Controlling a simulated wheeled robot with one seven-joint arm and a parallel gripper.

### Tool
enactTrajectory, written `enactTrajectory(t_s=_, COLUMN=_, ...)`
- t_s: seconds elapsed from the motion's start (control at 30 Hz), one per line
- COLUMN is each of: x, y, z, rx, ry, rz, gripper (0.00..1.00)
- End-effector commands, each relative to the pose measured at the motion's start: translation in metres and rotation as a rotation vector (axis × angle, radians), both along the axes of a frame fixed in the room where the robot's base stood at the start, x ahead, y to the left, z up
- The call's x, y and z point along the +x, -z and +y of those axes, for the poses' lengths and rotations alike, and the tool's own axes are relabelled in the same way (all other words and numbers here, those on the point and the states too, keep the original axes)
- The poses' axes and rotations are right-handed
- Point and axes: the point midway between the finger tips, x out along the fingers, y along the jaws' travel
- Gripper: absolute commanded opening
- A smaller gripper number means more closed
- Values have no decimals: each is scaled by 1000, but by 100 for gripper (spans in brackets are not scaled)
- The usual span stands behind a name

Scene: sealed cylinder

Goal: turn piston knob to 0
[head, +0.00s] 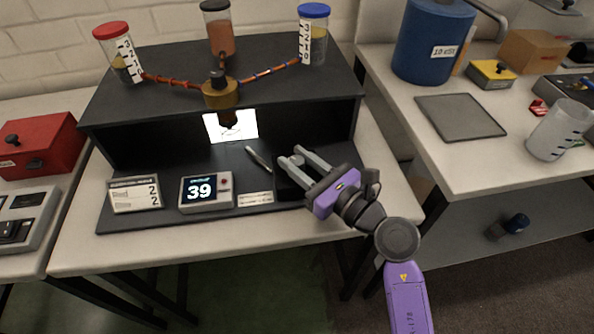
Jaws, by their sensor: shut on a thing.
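My gripper (291,157) reaches in from the right, over the right part of the black apparatus (200,60). Its two grey fingers are closed about a small grey round knob (297,160), which looks like the piston knob. The knob sits above a dark block at the apparatus's front right and is partly hidden by the fingers. Any marking on it is too small to read. A display box (207,192) at the front of the apparatus shows 39.
Red-capped (119,52), black-capped (218,30) and blue-capped (313,35) cylinders stand on top, linked by tubes to a brass hub (221,92). A card (134,195) stands front left. The right table holds a blue drum (433,40) and a clear beaker (560,130).

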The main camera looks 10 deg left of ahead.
Motion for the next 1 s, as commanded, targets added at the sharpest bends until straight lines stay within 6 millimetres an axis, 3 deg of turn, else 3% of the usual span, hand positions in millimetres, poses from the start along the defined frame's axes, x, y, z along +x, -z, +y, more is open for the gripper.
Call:
enactTrajectory(t_s=0.5, x=2, y=5, z=-2, rx=-3, ry=-407, rz=-1, gripper=0)
enactTrajectory(t_s=1.0, x=1, y=1, z=0, rx=-2, ry=-537, rz=2, gripper=0)
